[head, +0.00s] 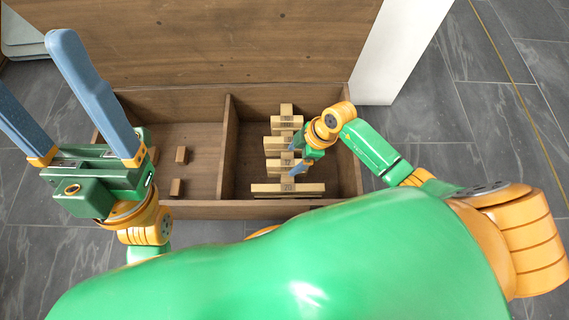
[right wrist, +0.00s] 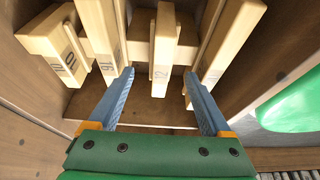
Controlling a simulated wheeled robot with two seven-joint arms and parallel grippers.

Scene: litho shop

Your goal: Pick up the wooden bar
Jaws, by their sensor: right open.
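Several pale wooden bars with numbers stand in the right compartment of a wooden box, each with an upright block at its middle. The bar marked 20 (head: 270,188) is nearest me, and the bar marked 10 (head: 286,122) is farthest. My right gripper (head: 294,161) is open over the bars, near the one marked 12 (head: 273,163). In the right wrist view, the open blue fingers of this gripper (right wrist: 158,73) point at the bars, with an upright wooden piece (right wrist: 163,45) between and beyond them. Contact cannot be told. My left gripper (head: 30,60) is open and empty, raised at the left.
The wooden box (head: 225,208) has a divider (head: 225,140) and raised walls around the bars. Two small wooden blocks (head: 181,155) (head: 176,188) are in its left compartment. A large wooden panel (head: 200,45) rises behind, with a white panel (head: 395,60) at right. Grey tiled floor surrounds it.

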